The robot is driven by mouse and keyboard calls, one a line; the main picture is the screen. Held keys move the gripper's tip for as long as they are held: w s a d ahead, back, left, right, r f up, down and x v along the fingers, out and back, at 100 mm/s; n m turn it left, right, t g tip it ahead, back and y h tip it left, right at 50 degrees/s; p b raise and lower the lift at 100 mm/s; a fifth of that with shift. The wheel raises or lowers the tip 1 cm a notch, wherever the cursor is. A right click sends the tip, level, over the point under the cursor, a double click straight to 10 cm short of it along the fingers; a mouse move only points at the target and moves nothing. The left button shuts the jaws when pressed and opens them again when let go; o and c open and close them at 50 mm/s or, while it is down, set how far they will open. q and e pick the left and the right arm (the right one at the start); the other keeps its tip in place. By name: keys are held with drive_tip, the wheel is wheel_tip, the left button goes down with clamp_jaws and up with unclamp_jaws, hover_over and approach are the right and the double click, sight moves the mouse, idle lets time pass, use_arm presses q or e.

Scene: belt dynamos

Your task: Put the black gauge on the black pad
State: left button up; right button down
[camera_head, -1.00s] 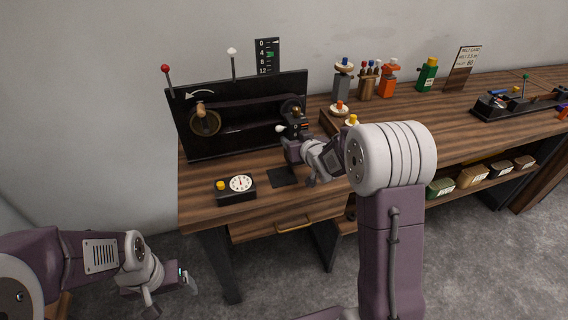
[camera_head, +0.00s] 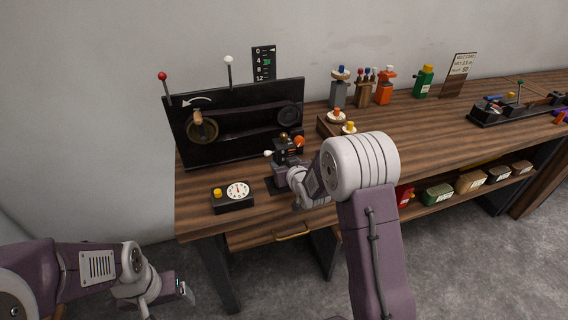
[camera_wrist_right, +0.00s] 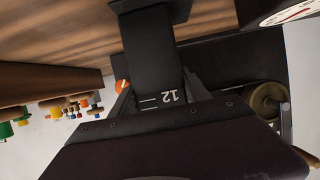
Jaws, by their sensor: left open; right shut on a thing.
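The black gauge (camera_head: 288,151) has a white ball at its left, an orange ball at its right and a dark knob on top. My right gripper (camera_head: 284,172) is shut on it and holds it upright over the black pad (camera_head: 273,187). The gripper and gauge hide most of the pad, and I cannot tell whether the gauge touches it. In the right wrist view the gauge (camera_wrist_right: 151,50) stands between the fingers, with an upside-down "12" on its scale. My left gripper (camera_head: 172,295) is open and empty at the lower left, off the table.
A black dial box (camera_head: 233,197) with a yellow button sits left of the pad. A black belt panel (camera_head: 244,132) stands behind.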

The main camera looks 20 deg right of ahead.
drive_tip(key=c, duration=0.5)
unclamp_jaws()
drive_tip(key=shift+r, duration=0.1)
drive_tip(key=shift+s+r+p, duration=0.15)
drive_tip(key=shift+s+p, duration=0.05)
drive_tip(key=shift+p, duration=0.1)
drive_tip(key=v, duration=1.2)
drive_tip(key=s+f+g, duration=0.4)
drive_tip(key=s, duration=0.3)
drive_tip(key=s+a+f+g, duration=0.1)
drive_tip(key=s+f+g, duration=0.3)
drive_tip(key=s, duration=0.3)
drive_tip(key=s+f+g, duration=0.4)
drive_tip(key=s, duration=0.3)
drive_tip(key=shift+a+m, duration=0.3)
drive_tip(key=shift+a, duration=0.05)
drive_tip(key=shift+r, duration=0.15)
